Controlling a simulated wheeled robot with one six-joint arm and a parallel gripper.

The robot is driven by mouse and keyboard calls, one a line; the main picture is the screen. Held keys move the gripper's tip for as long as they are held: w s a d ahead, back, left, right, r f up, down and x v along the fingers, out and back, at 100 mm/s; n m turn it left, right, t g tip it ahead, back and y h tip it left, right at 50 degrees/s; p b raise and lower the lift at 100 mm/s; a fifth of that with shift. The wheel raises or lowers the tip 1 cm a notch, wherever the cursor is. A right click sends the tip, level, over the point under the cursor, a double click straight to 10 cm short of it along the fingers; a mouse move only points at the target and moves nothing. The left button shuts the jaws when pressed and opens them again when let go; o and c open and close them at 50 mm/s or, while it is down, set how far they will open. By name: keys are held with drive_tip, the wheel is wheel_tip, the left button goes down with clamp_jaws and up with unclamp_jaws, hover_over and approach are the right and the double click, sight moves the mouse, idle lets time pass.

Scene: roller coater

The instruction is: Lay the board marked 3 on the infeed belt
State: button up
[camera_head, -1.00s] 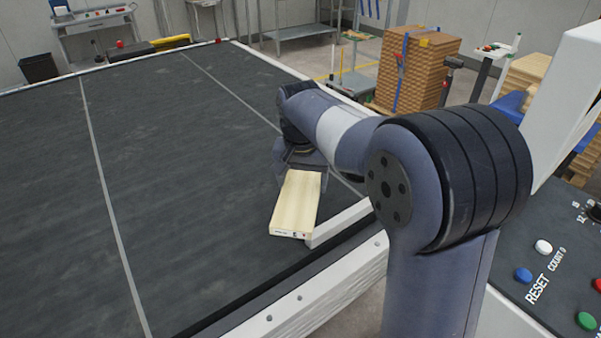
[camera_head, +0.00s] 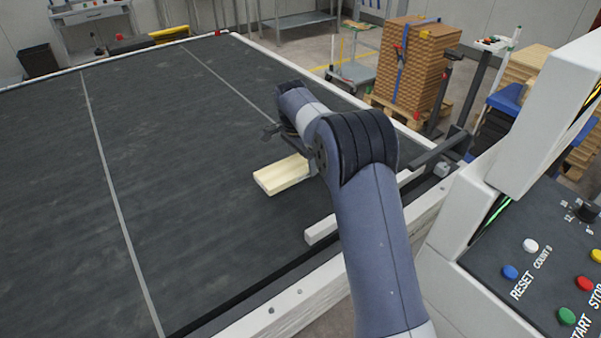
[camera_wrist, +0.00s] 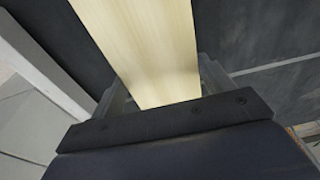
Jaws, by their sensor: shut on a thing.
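A pale wooden board (camera_head: 282,174) is held by my gripper (camera_head: 303,158) over the dark infeed belt (camera_head: 190,190). Its near end points left and toward the camera, and its far end goes in under my wrist. The wrist view shows the board (camera_wrist: 150,50) running between the two fingers of my gripper (camera_wrist: 165,95), which are shut on it. I cannot read a number on the board now. I cannot tell whether it touches the belt or hangs just above it.
A white bar (camera_head: 322,230) stands along the belt's near right edge, close to my arm. A control panel (camera_head: 545,260) with coloured buttons is at right. A stack of boards (camera_head: 415,65) stands on a pallet beyond the belt. The belt's left side is clear.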

sight(302, 182)
drive_tip(key=shift+f+p, duration=0.45)
drive_tip(key=shift+f, duration=2.3)
drive_tip(key=shift+f, duration=0.2)
drive_tip(key=o, duration=1.2)
drive_tip(key=r, duration=0.4)
drive_tip(key=a+r+b, duration=0.1)
drive_tip(key=r, duration=0.3)
drive_tip(key=s+r, duration=0.1)
drive_tip(key=r, duration=0.3)
drive_tip(key=shift+a+r, duration=0.15)
drive_tip(key=shift+a, duration=0.1)
